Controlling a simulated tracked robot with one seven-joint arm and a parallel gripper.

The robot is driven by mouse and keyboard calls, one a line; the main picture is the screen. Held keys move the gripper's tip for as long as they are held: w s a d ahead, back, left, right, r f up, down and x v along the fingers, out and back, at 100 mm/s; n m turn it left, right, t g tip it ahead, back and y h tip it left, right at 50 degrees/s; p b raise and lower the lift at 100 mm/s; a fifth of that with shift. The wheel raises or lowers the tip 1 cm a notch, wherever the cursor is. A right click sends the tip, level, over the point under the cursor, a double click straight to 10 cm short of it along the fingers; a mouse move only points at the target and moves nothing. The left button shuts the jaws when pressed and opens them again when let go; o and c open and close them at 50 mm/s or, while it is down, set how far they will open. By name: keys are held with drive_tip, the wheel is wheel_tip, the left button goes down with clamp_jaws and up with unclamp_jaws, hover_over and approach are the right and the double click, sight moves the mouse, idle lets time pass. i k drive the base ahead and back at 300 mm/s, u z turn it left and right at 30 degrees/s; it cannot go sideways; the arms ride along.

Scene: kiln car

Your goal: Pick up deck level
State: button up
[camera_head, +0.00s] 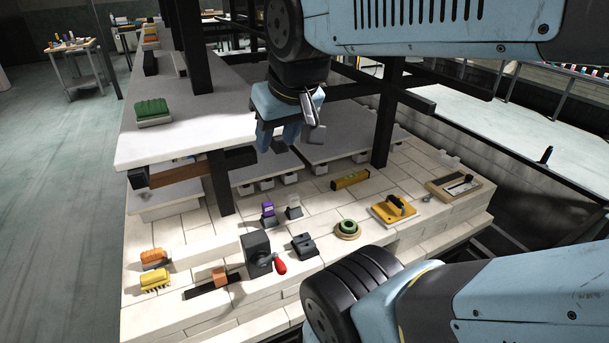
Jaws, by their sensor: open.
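The deck level (351,180) looks to be the yellow bar with dark parts lying flat on the pale brick deck, right of the middle of the picture. Its long side runs slightly up to the right. My gripper (280,138) hangs from my blue arm above the deck, to the left of and higher than the level. Its fingers point down, apart from the level, with nothing seen between them. The level is in full view.
A yellow block with a handle (394,209), a green ring (347,228) and a dark vise-like box (258,254) with a red handle stand nearby. A black post (384,130) rises behind the level. A white shelf slab (185,125) overhangs at left.

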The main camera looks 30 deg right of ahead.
sight(345, 181)
drive_tip(key=z, duration=0.2)
drive_tip(key=i, duration=0.1)
drive_tip(key=u, duration=1.75)
drive_tip(key=k, duration=1.85)
drive_tip(key=z, duration=1.75)
drive_tip(key=i, duration=0.95)
drive_tip(key=z, duration=0.05)
